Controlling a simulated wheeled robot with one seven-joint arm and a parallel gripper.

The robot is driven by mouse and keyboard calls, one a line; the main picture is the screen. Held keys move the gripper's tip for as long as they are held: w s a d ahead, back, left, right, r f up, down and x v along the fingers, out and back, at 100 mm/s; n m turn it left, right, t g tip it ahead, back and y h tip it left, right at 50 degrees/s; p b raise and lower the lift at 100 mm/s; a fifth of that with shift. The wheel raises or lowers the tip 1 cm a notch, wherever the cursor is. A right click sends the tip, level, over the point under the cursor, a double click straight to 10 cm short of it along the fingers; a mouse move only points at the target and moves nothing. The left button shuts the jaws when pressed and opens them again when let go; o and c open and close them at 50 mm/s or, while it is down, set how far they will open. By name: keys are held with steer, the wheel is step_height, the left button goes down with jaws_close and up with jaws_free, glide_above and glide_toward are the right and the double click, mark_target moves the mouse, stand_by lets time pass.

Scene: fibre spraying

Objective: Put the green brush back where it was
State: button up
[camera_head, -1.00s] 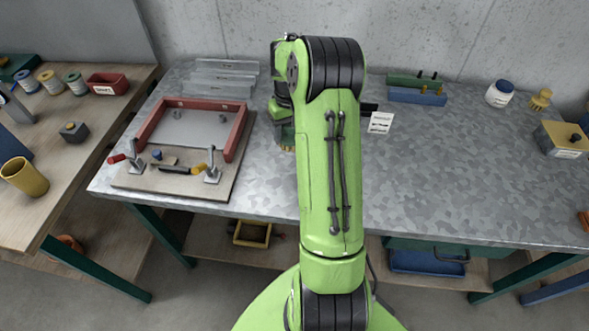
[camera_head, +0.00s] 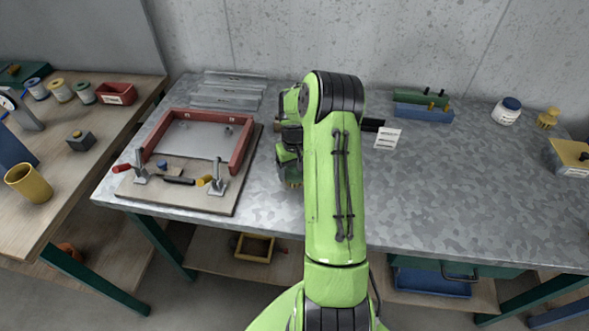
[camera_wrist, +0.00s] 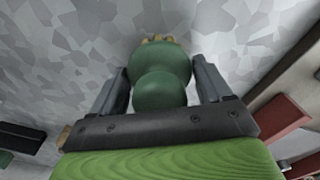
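The green brush (camera_wrist: 162,72) shows in the wrist view between the two fingers of my gripper (camera_wrist: 160,78), which press against its sides. Its yellow bristles peek out at the far end, pointing away from my wrist. In the head view the green brush (camera_head: 290,172) hangs at the left of my arm, bristles down, over the grey metal table (camera_head: 450,180), just right of the red-framed fixture. My arm partly hides the gripper there. I cannot tell whether the bristles touch the table.
The fixture board (camera_head: 205,201) with a red frame (camera_head: 241,145) and clamps lies on the left. Metal strips (camera_head: 227,92) lie behind it. A white card (camera_head: 387,138), a blue-and-green block holder (camera_head: 424,111) and a white jar (camera_head: 506,111) stand back right. The table's right-middle is clear.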

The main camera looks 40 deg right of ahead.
steer(key=shift+o, duration=1.1)
steer(key=shift+r, duration=0.1)
step_height(320, 180, up, 12)
steer(key=shift+r+p, duration=0.2)
steer(key=shift+p, duration=0.55)
steer(key=s+a+r+n+t+h, duration=0.1)
steer(key=s+a+r, duration=0.2)
steer(key=a+r, duration=0.45)
steer(key=s+a+r+n+t+h, duration=0.1)
steer(key=s+a+r, duration=0.3)
steer(key=a+r, duration=0.4)
steer(key=s+a+f+n+t+y, duration=0.1)
steer(key=s+a+n+t+y, duration=0.1)
steer(key=s+a, duration=0.8)
steer(key=s+t, duration=0.1)
steer(key=s, duration=0.2)
steer(key=shift+a+t, duration=0.3)
steer(key=shift+a, duration=0.05)
